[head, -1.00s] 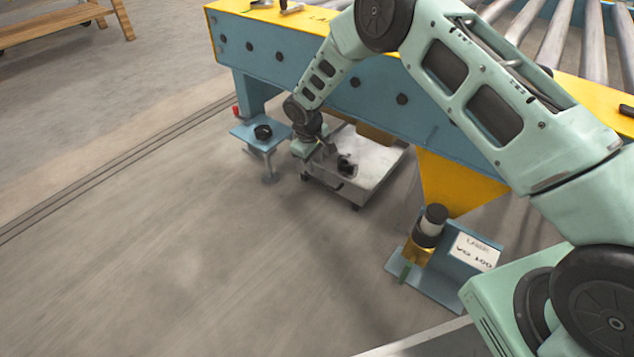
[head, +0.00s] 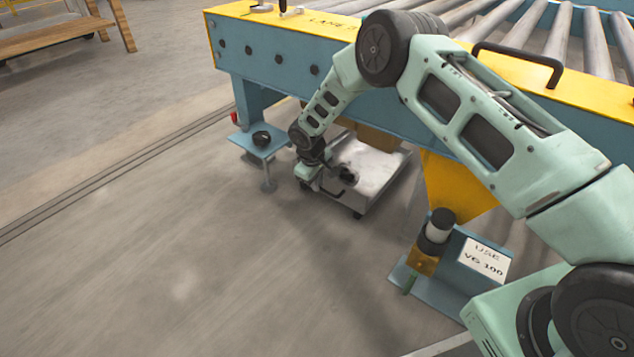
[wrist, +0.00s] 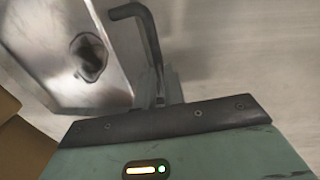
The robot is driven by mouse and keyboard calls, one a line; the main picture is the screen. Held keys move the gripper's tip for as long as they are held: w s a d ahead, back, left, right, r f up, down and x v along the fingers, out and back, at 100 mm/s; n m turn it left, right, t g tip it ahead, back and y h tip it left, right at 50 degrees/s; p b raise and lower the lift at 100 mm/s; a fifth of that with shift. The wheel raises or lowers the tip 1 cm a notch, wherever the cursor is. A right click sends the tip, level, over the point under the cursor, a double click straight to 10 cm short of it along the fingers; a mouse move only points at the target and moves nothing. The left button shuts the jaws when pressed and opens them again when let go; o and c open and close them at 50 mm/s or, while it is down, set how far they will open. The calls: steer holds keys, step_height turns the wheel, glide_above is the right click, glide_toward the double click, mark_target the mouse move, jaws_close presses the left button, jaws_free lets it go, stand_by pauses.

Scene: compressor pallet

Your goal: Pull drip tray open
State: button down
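The drip tray (head: 378,188) is a shallow grey metal tray on small dark feet, low under the blue conveyor frame. It holds a dark patch, which also shows in the wrist view of the tray (wrist: 50,60). Its bent black handle (wrist: 152,45) sticks out from the tray's edge. My gripper (head: 325,184) is down at the tray's left front side. In the wrist view my gripper's narrow fingers (wrist: 167,92) sit close together at the handle's lower end and appear shut on it. The exact contact is partly hidden by the gripper body.
A small blue stand (head: 268,146) with a black round part is left of the tray. A yellow conveyor leg (head: 450,185) and a blue bracket with a sign (head: 485,261) stand to the right. Open floor (head: 190,270) lies in front and left.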

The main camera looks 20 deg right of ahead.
steer(key=shift+s, duration=0.1)
steer(key=s+a+p, duration=0.4)
steer(key=s+a, duration=0.3)
steer(key=a, duration=0.2)
steer(key=s+a+p, duration=0.3)
steer(key=s+a, duration=0.4)
steer(key=a, duration=0.3)
steer(key=shift+s+a+p, duration=0.15)
steer(key=shift+a+p, duration=0.15)
steer(key=shift+p, duration=0.1)
steer(key=c, duration=1.5)
jaws_free()
steer(key=shift+c, duration=0.2)
steer(key=shift+o, duration=0.3)
steer(key=shift+r, duration=0.1)
step_height(320, 180, up, 17)
steer(key=s+a+p, duration=0.1)
steer(key=a+p, duration=0.1)
steer(key=p, duration=0.6)
steer(key=shift+s+a, duration=0.3)
steer(key=shift+s, duration=0.1)
